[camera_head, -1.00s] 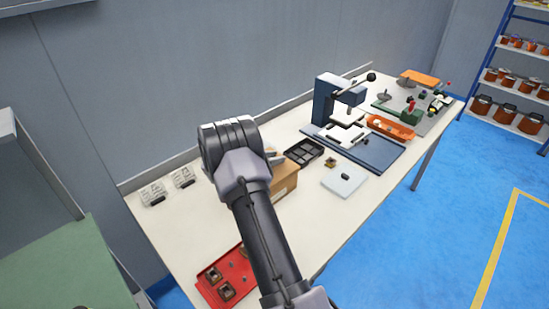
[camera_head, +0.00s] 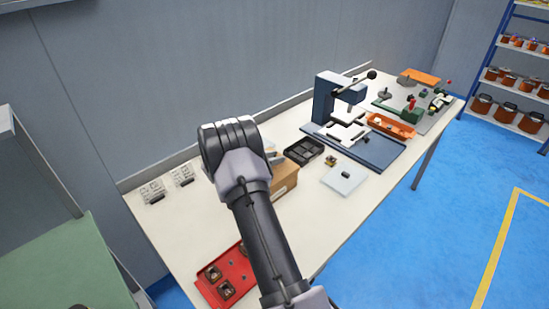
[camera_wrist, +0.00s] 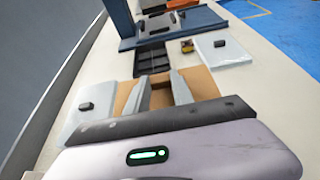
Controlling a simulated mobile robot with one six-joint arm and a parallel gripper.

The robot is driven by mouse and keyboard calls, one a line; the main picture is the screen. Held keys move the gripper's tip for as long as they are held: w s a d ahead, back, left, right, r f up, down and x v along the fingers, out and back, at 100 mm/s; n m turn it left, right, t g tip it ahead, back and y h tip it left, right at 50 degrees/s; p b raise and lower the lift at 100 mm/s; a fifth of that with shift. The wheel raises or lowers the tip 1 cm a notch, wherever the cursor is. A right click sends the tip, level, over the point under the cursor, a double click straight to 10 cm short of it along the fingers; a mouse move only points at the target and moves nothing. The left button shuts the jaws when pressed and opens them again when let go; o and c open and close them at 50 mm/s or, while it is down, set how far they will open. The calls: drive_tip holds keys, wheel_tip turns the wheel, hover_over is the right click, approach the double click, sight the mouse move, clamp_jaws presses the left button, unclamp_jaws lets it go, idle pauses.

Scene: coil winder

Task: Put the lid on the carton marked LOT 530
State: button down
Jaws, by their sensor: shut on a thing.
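A brown cardboard carton (camera_head: 286,182) stands on the bench, partly behind my arm. In the wrist view brown cardboard (camera_wrist: 200,82) shows under and around my fingers. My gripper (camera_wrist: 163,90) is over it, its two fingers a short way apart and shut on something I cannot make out. A pale flat plate with a black knob (camera_head: 344,178) lies right of the carton, and also shows in the wrist view (camera_wrist: 222,48). Another pale plate with a dark knob (camera_wrist: 85,106) is left of my fingers in the wrist view. No LOT marking is legible.
A black compartment tray (camera_head: 304,151) lies just beyond the carton. A blue press (camera_head: 326,100) stands farther right, with an orange tray (camera_head: 390,126) beside it. A red tray (camera_head: 213,290) is at the near edge. Clear boxes (camera_head: 153,192) lie at the left. Bench between is bare.

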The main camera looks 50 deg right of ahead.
drive_tip(key=shift+f+b, duration=0.3)
drive_tip(key=shift+f, duration=0.1)
drive_tip(key=c, duration=0.6)
unclamp_jaws()
drive_tip(key=shift+o, duration=0.2)
drive_tip(key=shift+r+p, duration=2.25)
drive_tip(key=shift+r, duration=1.3)
